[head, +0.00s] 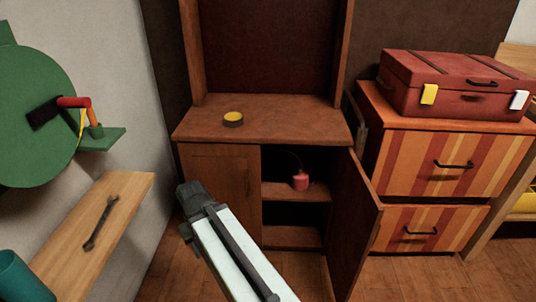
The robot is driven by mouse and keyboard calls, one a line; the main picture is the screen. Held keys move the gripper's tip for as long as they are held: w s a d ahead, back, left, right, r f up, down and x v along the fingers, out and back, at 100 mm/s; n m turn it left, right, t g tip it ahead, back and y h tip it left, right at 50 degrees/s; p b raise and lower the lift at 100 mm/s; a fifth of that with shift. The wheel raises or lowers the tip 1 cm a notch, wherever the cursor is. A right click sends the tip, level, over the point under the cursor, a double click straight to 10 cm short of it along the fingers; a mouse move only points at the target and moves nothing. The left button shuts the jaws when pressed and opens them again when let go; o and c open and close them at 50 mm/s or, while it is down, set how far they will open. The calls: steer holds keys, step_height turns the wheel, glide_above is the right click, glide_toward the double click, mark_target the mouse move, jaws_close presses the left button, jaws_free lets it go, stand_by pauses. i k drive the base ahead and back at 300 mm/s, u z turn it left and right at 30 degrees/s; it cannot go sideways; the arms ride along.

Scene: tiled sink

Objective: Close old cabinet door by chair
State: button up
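The old brown wooden cabinet (220,200) stands in the middle of the head view. Its right door (355,230) is swung open on its right-side hinge, toward the front. The opening shows a dark inside with a shelf (290,192), and a small red object (300,180) stands on it. The left half of the front is a closed panel. My arm comes up from the bottom edge, in front of the cabinet's lower left. My gripper's fingers do not show. I see no chair.
An orange striped drawer unit (455,165) with a red suitcase (458,85) on top stands right of the open door. A wooden board (95,235) with a dark wrench lies at left, near a green round machine (35,115). A yellow-topped tin (233,119) sits on the cabinet top.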

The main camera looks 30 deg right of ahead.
mark_target(355, 226)
steer(key=z, duration=0.15)
steer(key=k, duration=0.95)
steer(key=z, duration=0.7)
steer(key=i, duration=1)
steer(key=u, duration=0.1)
